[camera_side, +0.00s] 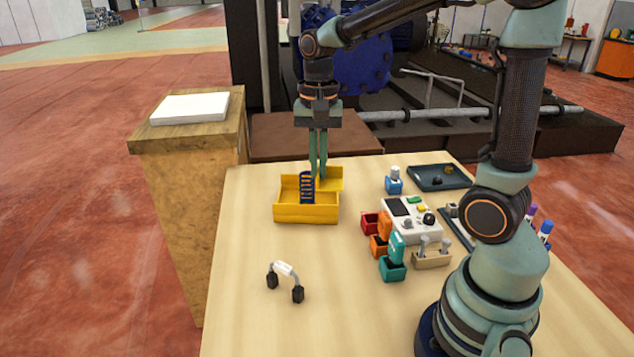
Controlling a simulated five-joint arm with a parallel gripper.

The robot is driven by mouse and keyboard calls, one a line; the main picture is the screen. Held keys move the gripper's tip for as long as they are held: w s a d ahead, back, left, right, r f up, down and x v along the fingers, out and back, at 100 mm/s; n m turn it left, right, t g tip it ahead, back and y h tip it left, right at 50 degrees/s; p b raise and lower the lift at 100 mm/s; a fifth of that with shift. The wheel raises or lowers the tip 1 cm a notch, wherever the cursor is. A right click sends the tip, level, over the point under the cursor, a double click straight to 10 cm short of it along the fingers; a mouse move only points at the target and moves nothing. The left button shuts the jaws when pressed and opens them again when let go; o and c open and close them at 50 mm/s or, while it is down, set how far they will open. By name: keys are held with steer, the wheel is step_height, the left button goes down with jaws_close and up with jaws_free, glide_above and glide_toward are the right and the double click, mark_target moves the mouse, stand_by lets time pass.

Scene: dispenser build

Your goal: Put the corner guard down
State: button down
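A yellow open box (306,213) stands near the back left of the table. A dark blue slotted piece (307,188) stands upright in it. A yellow raised part (331,179) shows at the box's back right corner; it may be the corner guard, but I cannot tell it apart from the box wall. My gripper (319,174) points straight down at that corner, its green fingers close together. Their tips are beside or behind the yellow part. Whether they pinch it is too small to see.
A white handle with black ends (285,271) lies in front of the box. To the right are red, orange and teal bins (392,271), a white control panel (411,221) and a dark tray (440,178). A wooden pedestal (190,140) stands left.

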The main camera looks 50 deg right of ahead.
steer(key=a+n, duration=0.1)
steer(key=n, duration=0.2)
steer(key=s+a+f+n, duration=0.1)
steer(key=a+n, duration=0.1)
steer(key=n, duration=0.2)
steer(key=a+f+n, duration=0.1)
steer(key=n, duration=0.3)
steer(key=shift+s+a+f, duration=0.15)
steer(key=shift+a+f, duration=0.05)
steer(key=shift+a, duration=0.15)
steer(key=shift+d, duration=0.1)
steer(key=d+r+m, duration=0.3)
steer(key=d+m, duration=0.6)
steer(key=d, duration=0.1)
steer(key=f, duration=2)
steer(key=shift+s+a, duration=0.15)
steer(key=shift+s, duration=0.05)
